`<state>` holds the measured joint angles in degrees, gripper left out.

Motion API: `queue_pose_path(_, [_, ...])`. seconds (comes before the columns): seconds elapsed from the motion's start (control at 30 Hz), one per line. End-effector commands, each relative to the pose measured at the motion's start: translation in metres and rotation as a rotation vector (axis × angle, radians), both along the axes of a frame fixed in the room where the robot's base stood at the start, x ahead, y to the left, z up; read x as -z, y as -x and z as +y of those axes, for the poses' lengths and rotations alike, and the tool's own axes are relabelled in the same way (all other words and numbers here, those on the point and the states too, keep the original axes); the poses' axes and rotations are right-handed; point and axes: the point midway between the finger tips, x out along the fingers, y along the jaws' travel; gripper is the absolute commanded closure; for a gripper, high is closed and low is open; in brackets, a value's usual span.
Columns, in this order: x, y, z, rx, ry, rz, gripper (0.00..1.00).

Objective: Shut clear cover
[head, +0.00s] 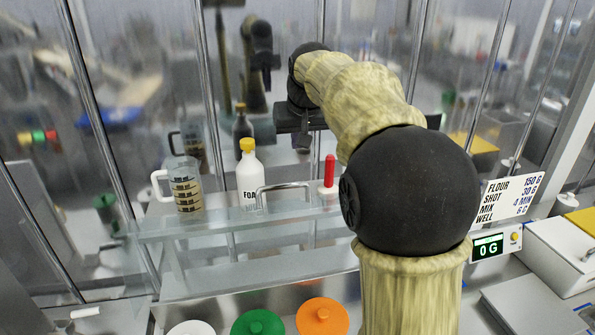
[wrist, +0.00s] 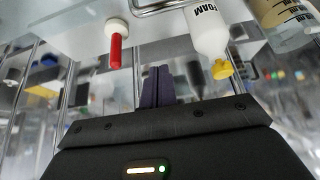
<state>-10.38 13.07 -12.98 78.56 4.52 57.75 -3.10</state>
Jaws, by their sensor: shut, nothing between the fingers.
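The clear cover (head: 330,213) is a see-through panel with a pale edge, in the middle of the head view. A bent metal handle (head: 284,186) stands on it; part of this handle also shows at the top of the wrist view (wrist: 150,9). I cannot tell how far the cover stands open.
A white FOAM bottle (head: 250,177) with a yellow cap, a measuring jug (head: 187,187) and a red-handled tool (head: 329,172) stand close to the handle. Metal posts and glass panes stand behind. A scale display (head: 488,247) reads 0 G.

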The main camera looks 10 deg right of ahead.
Motion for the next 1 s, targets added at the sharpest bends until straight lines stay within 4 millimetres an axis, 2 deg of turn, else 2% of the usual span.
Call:
queue_pose_path(0.27, [0.010,-0.006,-0.001,0.002,0.000,0.002,1.00])
queue_pose_path(0.8, [0.087,-0.052,-0.004,0.006,0.001,0.004,1.00])
queue_pose_path(1.0, [0.088,-0.029,-0.003,0.004,0.000,0.000,1.00])
